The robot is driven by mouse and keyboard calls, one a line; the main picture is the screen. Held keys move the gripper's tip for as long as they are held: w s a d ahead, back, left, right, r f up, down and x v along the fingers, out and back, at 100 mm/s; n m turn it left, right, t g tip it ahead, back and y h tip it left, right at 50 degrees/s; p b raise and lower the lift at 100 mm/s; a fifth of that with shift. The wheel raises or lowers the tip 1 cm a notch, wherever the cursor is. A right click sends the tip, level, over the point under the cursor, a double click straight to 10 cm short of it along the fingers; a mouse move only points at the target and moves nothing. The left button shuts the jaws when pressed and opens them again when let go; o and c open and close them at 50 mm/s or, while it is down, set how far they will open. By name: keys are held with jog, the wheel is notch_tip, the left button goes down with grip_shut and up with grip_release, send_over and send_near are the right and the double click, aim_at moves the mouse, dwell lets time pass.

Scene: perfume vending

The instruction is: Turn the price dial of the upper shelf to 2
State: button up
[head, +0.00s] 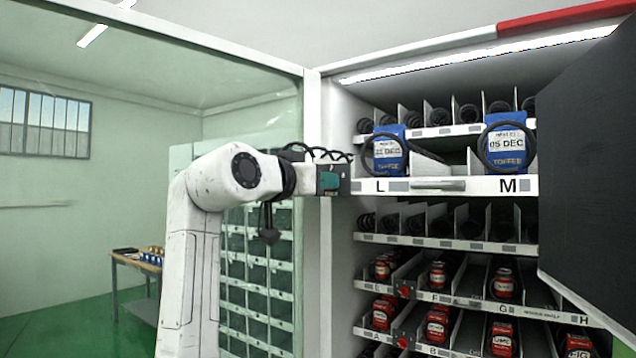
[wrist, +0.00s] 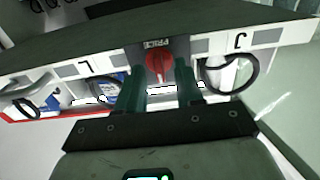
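The red price dial (wrist: 159,66) sits on the dark plate of the upper shelf's white front (head: 460,187). It shows in the wrist view between my two green fingers; its printed numbers are too small to read. In the head view this dial is hidden by my gripper (head: 338,181), which is at the left end of that front, beside the letter L. My gripper (wrist: 163,80) is open, with a finger on either side of the dial and visible gaps. I cannot tell whether the fingertips reach past its face.
Blue TOFFEE packs (head: 389,149) stand on the upper shelf behind black coils. Red dials (head: 405,291) show on lower shelves holding red cans (head: 438,273). A dark door (head: 590,170) stands open at right. A glass panel (head: 250,90) is at left.

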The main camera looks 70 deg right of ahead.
jog(key=b+v, duration=0.2)
jog(key=v, duration=0.8)
jog(key=shift+w+a+b, duration=0.2)
jog(key=shift+a+b, duration=0.1)
jog(key=shift+a, duration=0.05)
